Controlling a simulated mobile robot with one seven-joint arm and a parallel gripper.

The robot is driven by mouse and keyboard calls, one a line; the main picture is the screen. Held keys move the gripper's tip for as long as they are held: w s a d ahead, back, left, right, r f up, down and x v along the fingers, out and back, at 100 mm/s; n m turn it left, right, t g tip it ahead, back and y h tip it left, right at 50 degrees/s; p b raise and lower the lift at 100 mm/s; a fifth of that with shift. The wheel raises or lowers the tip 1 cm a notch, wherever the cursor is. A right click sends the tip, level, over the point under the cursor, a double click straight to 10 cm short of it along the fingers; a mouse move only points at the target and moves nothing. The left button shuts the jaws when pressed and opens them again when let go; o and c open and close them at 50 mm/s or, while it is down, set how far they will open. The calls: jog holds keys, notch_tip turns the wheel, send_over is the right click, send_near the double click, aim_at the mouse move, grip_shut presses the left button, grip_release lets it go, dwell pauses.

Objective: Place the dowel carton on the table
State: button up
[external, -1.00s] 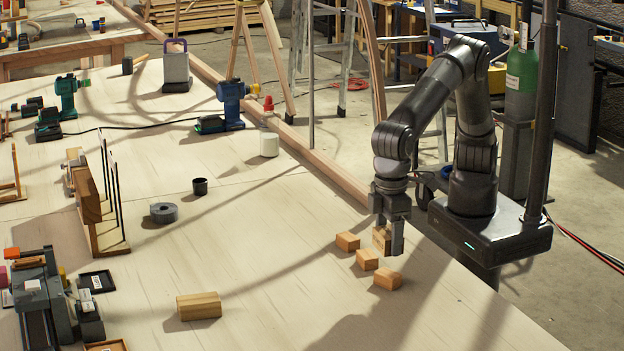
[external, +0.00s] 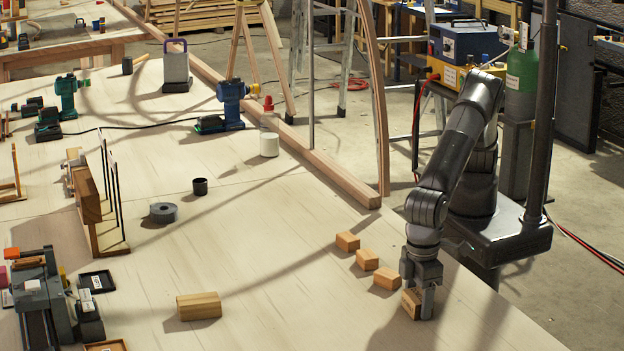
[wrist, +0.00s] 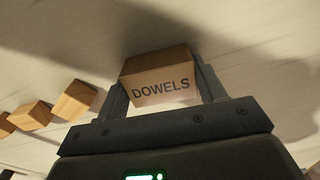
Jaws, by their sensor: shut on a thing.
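My gripper (external: 422,301) is shut on the dowel carton (external: 410,303), a small brown box near the table's right edge. In the wrist view the carton (wrist: 160,82) shows the word DOWELS and sits between the two fingers (wrist: 162,90). The carton is at or just above the table (external: 300,270); I cannot tell whether it touches. Several small wooden blocks lie in a slanting row beyond it: the nearest block (external: 387,278), a middle block (external: 367,259) and the farthest block (external: 347,242).
A larger wooden block (external: 199,306) lies at the front left. A grey tape roll (external: 163,212) and a black cup (external: 200,186) stand further back. A long wooden beam (external: 330,177) runs along the far edge. The table's middle is clear.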

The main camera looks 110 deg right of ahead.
aim_at(419, 295)
jog(key=o, duration=1)
jog(key=shift+o, duration=0.2)
notch_tip(419, 295, up, 12)
jog(key=shift+r, duration=0.1)
dwell(0.3)
